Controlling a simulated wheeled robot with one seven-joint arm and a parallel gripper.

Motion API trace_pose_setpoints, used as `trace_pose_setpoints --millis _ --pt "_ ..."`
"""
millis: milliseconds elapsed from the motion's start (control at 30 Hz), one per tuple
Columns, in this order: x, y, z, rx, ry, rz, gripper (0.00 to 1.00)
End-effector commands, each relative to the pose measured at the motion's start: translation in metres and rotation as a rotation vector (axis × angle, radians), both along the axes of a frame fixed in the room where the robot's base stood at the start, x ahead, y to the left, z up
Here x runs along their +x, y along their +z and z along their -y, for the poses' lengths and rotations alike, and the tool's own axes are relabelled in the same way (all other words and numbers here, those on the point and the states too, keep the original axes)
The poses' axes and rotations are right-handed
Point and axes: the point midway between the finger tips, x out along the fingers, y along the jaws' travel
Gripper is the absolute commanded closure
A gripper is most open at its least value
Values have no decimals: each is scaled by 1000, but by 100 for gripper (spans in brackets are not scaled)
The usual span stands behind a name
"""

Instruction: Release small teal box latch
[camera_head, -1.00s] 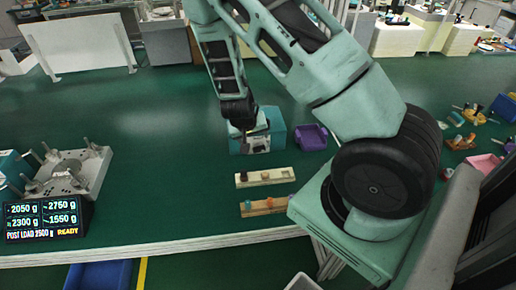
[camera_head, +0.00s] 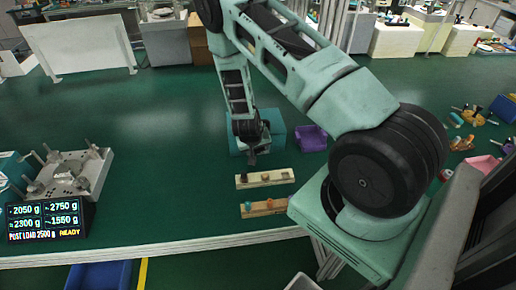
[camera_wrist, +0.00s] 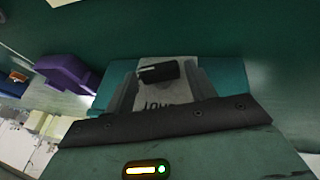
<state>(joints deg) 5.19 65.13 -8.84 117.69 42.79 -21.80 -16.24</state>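The small teal box (camera_head: 274,122) stands on the green bench, partly hidden behind my gripper in the head view. In the wrist view the box (camera_wrist: 232,76) shows a pale grey front plate (camera_wrist: 180,96) with partly covered lettering. A black block, seemingly the latch (camera_wrist: 158,72), sits on that plate. My gripper (camera_head: 252,158) is in front of the box. In the wrist view my gripper (camera_wrist: 163,82) looks open, with a grey finger on each side of the plate and nothing held. I cannot tell whether it touches the box.
A purple bin (camera_head: 311,139) stands right of the box. Two wooden strips with small parts, one pale (camera_head: 276,177) and one browner (camera_head: 276,205), lie nearer the bench edge. A metal fixture (camera_head: 72,172) and a weight display (camera_head: 45,219) stand at left. The bench between is clear.

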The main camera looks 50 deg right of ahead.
Motion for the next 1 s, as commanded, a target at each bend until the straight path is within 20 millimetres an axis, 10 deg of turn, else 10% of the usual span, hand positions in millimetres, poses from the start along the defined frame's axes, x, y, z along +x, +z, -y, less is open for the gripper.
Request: trace_pose_setpoints --millis 100,1000 --pt "0 0 0 0 0 0 79" --pt "-5 0 4 212 -3 157 79"
